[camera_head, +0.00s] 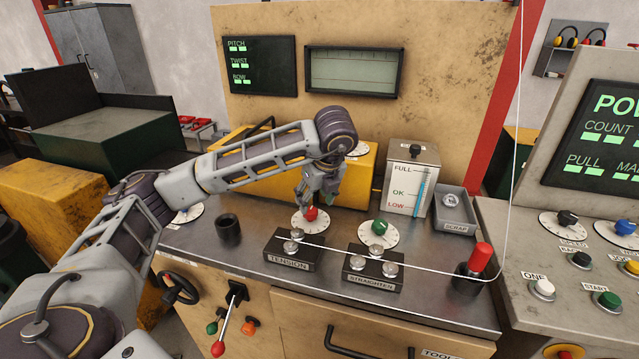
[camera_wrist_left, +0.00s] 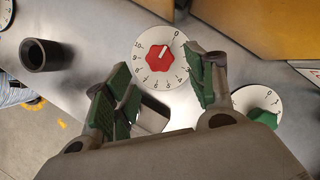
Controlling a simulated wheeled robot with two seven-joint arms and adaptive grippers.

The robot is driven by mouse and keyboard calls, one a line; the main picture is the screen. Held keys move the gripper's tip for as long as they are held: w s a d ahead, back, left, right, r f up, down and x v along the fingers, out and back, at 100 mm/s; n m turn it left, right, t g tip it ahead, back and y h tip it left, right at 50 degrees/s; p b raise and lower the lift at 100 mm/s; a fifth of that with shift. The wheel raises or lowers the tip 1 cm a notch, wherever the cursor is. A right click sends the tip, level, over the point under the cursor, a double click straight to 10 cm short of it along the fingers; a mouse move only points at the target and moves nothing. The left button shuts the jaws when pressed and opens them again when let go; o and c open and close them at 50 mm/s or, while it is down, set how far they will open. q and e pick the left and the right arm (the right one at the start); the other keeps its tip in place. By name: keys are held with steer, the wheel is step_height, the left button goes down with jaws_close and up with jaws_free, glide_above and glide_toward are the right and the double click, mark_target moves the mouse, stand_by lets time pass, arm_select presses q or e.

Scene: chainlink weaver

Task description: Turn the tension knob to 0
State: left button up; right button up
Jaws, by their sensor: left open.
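The tension knob (camera_head: 311,213) is red and sits on a white numbered dial (camera_head: 300,224) behind the block labelled TENSION (camera_head: 291,251). In the left wrist view the red knob (camera_wrist_left: 159,58) shows whole, with a short white mark pointing up and right, roughly toward the 0 on its dial (camera_wrist_left: 147,42). My left gripper (camera_head: 320,192) is open just above the knob. In the left wrist view its green-padded fingers (camera_wrist_left: 158,66) stand apart on either side of the knob; contact with it cannot be told. My right gripper is not in view.
A green knob (camera_head: 379,227) on another dial is close on the right. A black cup (camera_head: 229,228) stands to the left. A thin wire runs from the TENSION block over the STRAIGHTEN block (camera_head: 373,267) to a red-topped post (camera_head: 478,262). A yellow box (camera_head: 352,180) is behind.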

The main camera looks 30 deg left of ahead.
arm_select(q)
steer(key=shift+v, duration=3)
step_height(320, 180, up, 22)
steer(key=p, duration=2.1)
steer(key=shift+p, duration=0.4)
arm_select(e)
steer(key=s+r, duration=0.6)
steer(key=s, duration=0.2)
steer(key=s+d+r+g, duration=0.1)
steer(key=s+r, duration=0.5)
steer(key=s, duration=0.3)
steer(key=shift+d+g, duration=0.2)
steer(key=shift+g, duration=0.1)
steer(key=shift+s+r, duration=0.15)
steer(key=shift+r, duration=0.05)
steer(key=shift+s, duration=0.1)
